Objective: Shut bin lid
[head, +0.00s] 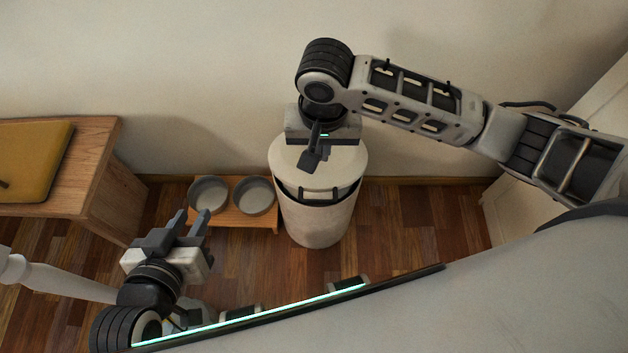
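The white round bin (316,222) stands on the floor against the wall, in the middle of the head view. Its pale lid (345,165) lies over the top, with a dark gap showing under its front edge. My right gripper (309,160) is above the lid, pointing down, its dark fingers together with nothing seen between them. I cannot tell whether they touch the lid. My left gripper (190,222) is open and empty, low at the left, well apart from the bin.
Two grey bowls (254,196) sit in a low wooden stand (236,217) just left of the bin. A wooden bench (100,170) with a yellow cushion (35,160) is at the far left. Floor right of the bin is clear up to a white panel (495,215).

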